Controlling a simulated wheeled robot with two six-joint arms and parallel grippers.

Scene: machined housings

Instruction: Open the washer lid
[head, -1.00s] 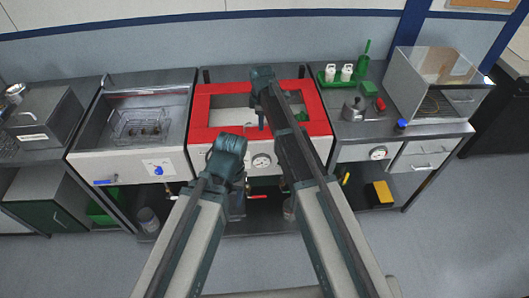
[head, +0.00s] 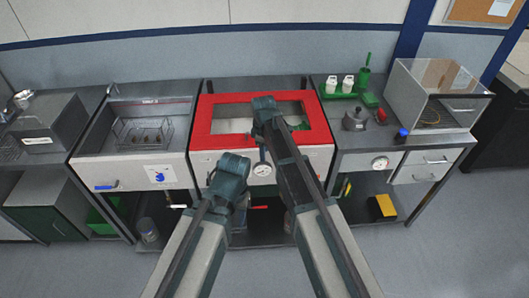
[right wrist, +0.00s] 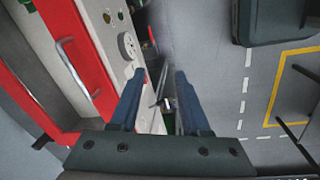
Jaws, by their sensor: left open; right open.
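The washer lid (head: 205,122) is a red frame around a clear window, lying shut on the white-fronted washer in the middle of the head view. In the right wrist view the red lid (right wrist: 85,95) fills the left side, with a silver bar handle (right wrist: 78,65) on it. My right gripper (right wrist: 160,75) is open and empty, its fingers to the right of the handle and apart from it. In the head view, my right arm crosses the lid and hides part of it. My left gripper (head: 238,212) is low in front of the washer, partly hidden by its own arm.
A sink with a wire basket (head: 143,132) is left of the washer. A round dial (right wrist: 127,45) sits on the washer front. The floor in front is clear.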

